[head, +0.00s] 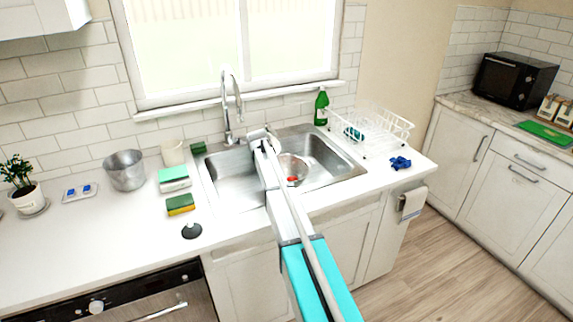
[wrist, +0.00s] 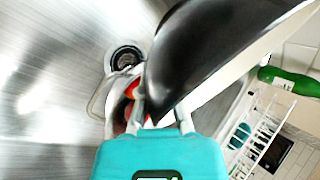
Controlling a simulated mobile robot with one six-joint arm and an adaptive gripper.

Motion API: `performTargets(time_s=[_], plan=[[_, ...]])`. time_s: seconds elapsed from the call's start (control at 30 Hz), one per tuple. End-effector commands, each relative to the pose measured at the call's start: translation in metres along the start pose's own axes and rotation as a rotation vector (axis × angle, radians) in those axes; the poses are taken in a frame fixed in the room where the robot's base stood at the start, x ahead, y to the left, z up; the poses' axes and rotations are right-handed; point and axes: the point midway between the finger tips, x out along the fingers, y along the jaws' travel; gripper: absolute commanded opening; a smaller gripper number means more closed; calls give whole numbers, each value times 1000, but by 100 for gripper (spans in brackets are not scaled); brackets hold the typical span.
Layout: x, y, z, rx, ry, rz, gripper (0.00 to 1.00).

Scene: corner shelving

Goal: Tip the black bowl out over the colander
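The black bowl (wrist: 192,45) fills the upper middle of the wrist view, steeply tilted, with a pale face along its lower right side. My gripper (wrist: 163,116) is shut on the bowl's edge. The colander (head: 296,163) sits in the sink and has something red (head: 291,180) in it. In the wrist view the colander (wrist: 112,112) lies below and left of the bowl, with red pieces (wrist: 131,90) showing, and is partly hidden by the bowl and my gripper. In the head view my arm covers part of the sink, and I cannot make out the black bowl.
The steel sink (head: 225,180) has a tall faucet (head: 229,110) behind it. A green bottle (head: 321,107) and a white dish rack (head: 385,128) stand to the right. A metal pot (head: 125,170), sponges (head: 180,204) and a black plug (head: 192,230) are on the left counter.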

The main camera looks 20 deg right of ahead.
Motion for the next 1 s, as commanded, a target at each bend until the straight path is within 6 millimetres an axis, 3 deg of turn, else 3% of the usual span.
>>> performTargets(time_s=[0.6,1.0], plan=[[32,14,31,-221,296,65,0],[41,21,40,-318,428,94,0]])
